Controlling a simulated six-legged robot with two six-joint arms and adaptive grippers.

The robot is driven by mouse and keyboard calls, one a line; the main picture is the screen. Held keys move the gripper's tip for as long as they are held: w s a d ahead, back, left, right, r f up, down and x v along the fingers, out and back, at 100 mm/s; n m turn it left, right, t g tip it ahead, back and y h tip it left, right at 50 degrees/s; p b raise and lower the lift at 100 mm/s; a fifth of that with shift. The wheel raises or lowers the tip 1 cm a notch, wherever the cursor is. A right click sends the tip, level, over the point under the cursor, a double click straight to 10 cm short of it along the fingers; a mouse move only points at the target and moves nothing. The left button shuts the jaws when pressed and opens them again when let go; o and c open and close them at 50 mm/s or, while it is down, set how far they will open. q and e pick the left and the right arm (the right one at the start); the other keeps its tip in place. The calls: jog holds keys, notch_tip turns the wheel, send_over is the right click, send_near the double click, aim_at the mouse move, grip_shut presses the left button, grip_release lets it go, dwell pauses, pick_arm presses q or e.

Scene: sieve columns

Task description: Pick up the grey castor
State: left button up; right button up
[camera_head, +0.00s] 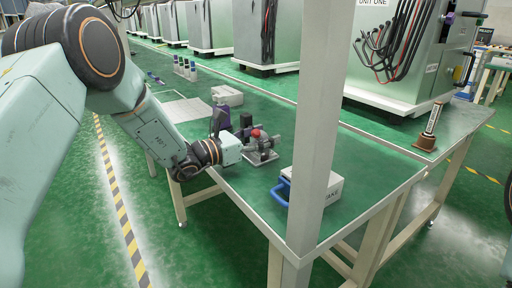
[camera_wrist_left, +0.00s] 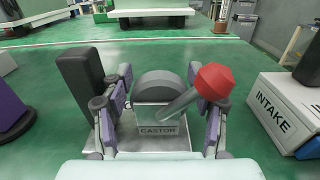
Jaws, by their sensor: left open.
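The grey castor (camera_wrist_left: 158,112) stands on a light metal plate (camera_wrist_left: 150,145) in the left wrist view, its name on its front face. A lever with a red knob (camera_wrist_left: 213,80) leans to the right from it. My left gripper (camera_wrist_left: 160,100) is open, with one finger on each side of the castor; I cannot tell whether they touch it. In the head view the left gripper (camera_head: 248,148) is low over the green table at the castor, which is partly hidden there; the red knob (camera_head: 256,133) shows. My right gripper is not in view.
A dark upright block (camera_wrist_left: 80,85) stands just left of the gripper. A purple and black object (camera_head: 221,119) is behind it. The white intake box (camera_head: 318,184) with a blue handle stands to the right, near a pale post (camera_head: 318,110).

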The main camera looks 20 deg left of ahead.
pick_arm(q)
jog(key=shift+c, duration=0.4)
grip_shut()
dwell(0.4)
